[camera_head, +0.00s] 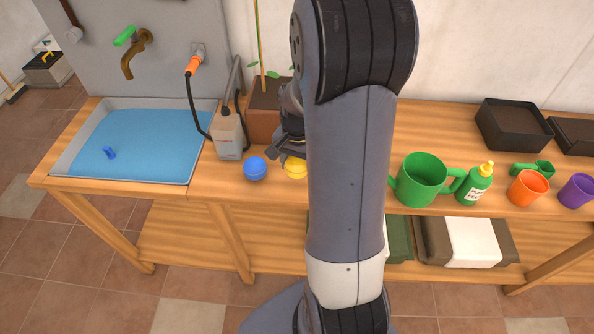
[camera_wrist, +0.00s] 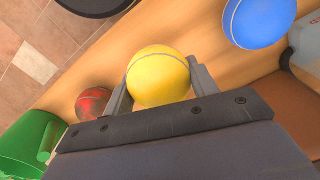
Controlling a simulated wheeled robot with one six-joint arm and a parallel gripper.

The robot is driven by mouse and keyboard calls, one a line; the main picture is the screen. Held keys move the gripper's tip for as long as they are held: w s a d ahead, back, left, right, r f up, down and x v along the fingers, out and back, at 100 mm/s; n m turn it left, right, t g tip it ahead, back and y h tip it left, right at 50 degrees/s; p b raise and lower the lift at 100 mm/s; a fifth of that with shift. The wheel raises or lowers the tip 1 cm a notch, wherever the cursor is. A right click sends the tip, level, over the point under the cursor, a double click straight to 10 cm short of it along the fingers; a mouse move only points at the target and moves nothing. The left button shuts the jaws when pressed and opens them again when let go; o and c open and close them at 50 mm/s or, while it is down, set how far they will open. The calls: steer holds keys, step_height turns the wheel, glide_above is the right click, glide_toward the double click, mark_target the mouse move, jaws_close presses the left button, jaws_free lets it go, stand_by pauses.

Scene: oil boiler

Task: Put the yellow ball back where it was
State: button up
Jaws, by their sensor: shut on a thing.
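The yellow ball (camera_wrist: 158,75) sits between the two fingers of my gripper (camera_wrist: 160,88) in the wrist view, with a finger against each side. In the head view the yellow ball (camera_head: 295,168) shows at the counter's front part, partly hidden by my arm. My gripper (camera_head: 285,150) is beside it there, and its fingers are mostly covered by my arm. My gripper is shut on the ball. I cannot tell whether the ball touches the counter.
A blue ball (camera_head: 255,169) lies left of the yellow one. A red ball (camera_wrist: 93,103) shows in the wrist view. A green two-handled pot (camera_head: 422,180) stands right of my arm. A grey box (camera_head: 229,136) and a brown planter (camera_head: 265,112) stand behind; a blue-filled basin (camera_head: 130,145) is left.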

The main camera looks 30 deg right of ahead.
mark_target(297, 172)
steer(key=shift+f, duration=1.5)
steer(key=shift+f, duration=0.2)
steer(key=o, duration=1.1)
steer(key=shift+r, duration=0.1)
step_height(297, 172, up, 12)
steer(key=shift+r, duration=0.1)
